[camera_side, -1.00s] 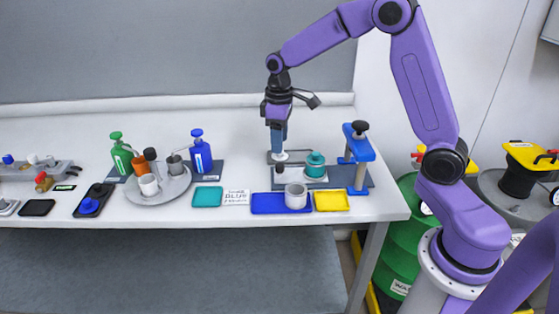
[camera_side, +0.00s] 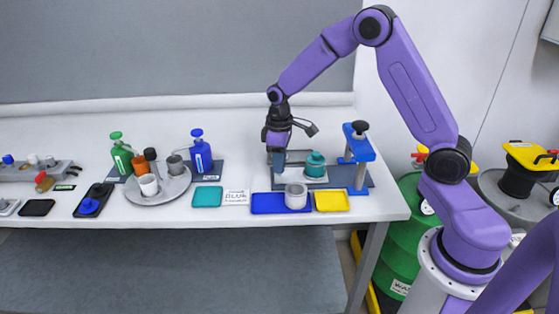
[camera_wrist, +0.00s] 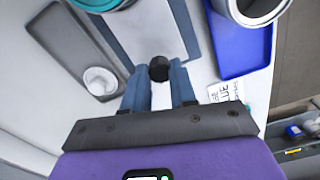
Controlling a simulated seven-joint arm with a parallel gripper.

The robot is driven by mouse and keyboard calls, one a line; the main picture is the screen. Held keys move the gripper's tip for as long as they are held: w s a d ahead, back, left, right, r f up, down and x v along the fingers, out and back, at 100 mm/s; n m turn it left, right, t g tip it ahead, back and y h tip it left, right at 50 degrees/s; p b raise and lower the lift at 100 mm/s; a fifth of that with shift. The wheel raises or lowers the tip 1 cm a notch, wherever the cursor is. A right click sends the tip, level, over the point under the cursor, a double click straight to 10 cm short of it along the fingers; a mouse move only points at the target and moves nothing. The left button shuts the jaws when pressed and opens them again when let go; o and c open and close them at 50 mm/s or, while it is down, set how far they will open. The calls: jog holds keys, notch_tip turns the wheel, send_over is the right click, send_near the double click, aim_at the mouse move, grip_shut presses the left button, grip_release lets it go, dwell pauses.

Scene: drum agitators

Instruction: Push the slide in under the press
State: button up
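The press (camera_side: 360,150) is a blue frame with a black knob, on a grey base plate at the right of the bench. The slide (camera_side: 316,180) is a pale plate left of the press, with a teal pot (camera_side: 315,165) on it. In the wrist view the slide (camera_wrist: 150,30) has a black knob (camera_wrist: 158,68) at its near end, and part of the teal pot (camera_wrist: 103,3) shows at the top edge. My gripper (camera_side: 278,170) is low at the slide's left end. In the wrist view its blue fingers (camera_wrist: 161,72) stand apart on either side of the knob; contact is unclear.
A grey tray (camera_wrist: 65,35) with a white round piece (camera_wrist: 100,82) lies beside the slide. In front are a blue tray (camera_side: 268,203) with a grey-white cup (camera_side: 296,196) and a yellow tray (camera_side: 332,201). Bottles and a round tray (camera_side: 176,187) stand to the left.

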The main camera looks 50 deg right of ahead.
aim_at(321, 159)
jog(key=s+d, duration=0.8)
jog(key=shift+d, duration=0.1)
grip_shut()
jog(key=shift+s, duration=0.1)
jog(key=o, duration=0.9)
grip_release()
jog(key=shift+d, duration=0.1)
jog(key=shift+r, duration=0.1)
jog(key=shift+r, duration=0.25)
notch_tip(321, 159, up, 17)
jog(key=shift+f, duration=0.1)
